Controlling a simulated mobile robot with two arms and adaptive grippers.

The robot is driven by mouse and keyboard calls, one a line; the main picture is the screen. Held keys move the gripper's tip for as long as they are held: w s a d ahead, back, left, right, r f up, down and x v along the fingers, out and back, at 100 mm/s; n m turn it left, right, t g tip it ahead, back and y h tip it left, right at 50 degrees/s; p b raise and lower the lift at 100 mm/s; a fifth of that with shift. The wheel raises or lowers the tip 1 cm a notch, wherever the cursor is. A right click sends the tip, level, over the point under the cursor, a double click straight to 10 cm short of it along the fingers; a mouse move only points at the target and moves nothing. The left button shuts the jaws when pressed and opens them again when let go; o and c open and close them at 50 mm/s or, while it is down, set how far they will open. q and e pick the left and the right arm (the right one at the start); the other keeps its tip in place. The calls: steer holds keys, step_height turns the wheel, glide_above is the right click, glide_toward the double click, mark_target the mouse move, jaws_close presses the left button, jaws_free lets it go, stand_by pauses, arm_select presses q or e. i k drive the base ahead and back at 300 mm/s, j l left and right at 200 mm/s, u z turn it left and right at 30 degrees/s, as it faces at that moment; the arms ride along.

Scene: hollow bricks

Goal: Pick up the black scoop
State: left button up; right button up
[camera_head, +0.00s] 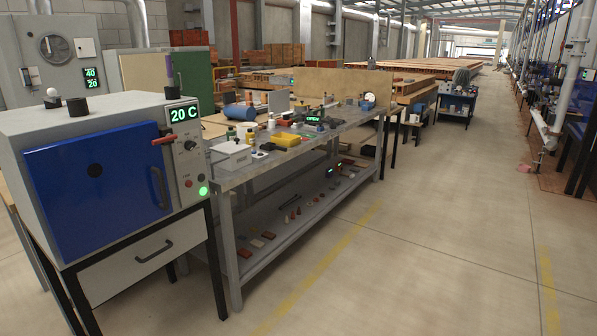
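I cannot make out a black scoop for certain; the items on the workbench (232,177) are small and crowded. Small dark items lie among them on its top, too small to name. Neither of my grippers shows in the head view.
A blue-doored oven (95,170) reading 20 C stands on a stand at the left. The workbench holds a white box (231,157), a yellow item (286,140) and bottles. Its lower shelf (262,251) holds several small pieces. The floor (420,240) to the right is clear.

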mark_target(269, 147)
steer(key=i+z, duration=0.3)
steer(key=i, duration=1.6)
